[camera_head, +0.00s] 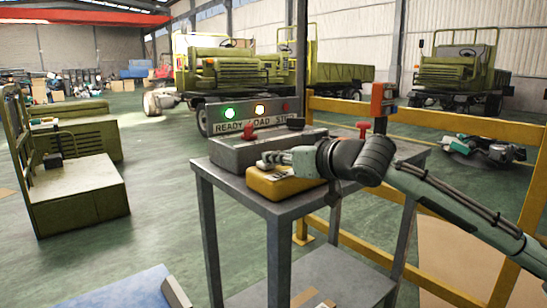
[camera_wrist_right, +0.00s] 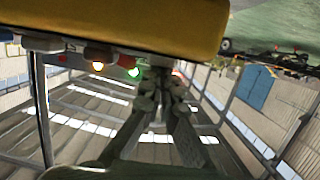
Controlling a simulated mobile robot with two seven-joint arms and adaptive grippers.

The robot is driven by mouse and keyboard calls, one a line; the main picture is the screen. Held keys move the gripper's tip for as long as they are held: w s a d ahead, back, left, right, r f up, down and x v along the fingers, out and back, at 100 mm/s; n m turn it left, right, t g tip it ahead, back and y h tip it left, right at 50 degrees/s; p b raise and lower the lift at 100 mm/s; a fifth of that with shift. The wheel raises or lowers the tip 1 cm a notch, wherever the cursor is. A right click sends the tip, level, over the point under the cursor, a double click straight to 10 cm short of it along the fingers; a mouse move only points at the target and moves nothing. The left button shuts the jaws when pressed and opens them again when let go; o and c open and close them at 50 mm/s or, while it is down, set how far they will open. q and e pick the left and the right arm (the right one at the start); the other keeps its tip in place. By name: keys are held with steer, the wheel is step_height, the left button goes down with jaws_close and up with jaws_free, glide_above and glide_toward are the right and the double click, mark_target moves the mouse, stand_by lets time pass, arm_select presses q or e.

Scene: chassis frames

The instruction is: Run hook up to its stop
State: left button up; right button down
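The hook does not show in either view. A grey control console (camera_head: 232,152) stands on a metal table, with a red-handled lever (camera_head: 249,132) and a dark knob (camera_head: 296,123) on top. Its sign reads READY LOAD STOP; the green lamp (camera_head: 230,113) and the amber lamp (camera_head: 260,109) are lit, the red lamp (camera_head: 286,107) looks dim. A yellow box (camera_head: 287,184) sits at the table's front. My right gripper (camera_head: 266,161) is over this box, close to the console front. In the wrist view its fingers (camera_wrist_right: 162,88) are close together; whether they hold anything is unclear. My left gripper is out of view.
A red knob (camera_head: 364,129) and an orange-red box on a post (camera_head: 383,99) are behind my right arm. Yellow railing (camera_head: 430,119) runs along the right. Green trucks (camera_head: 232,70) stand behind. A green cart (camera_head: 80,190) is at left, with open floor between.

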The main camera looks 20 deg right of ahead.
steer(key=shift+f, duration=0.8)
steer(key=r+v, duration=0.1)
steer(key=v, duration=1.1)
steer(key=shift+r, duration=0.2)
stand_by(0.5)
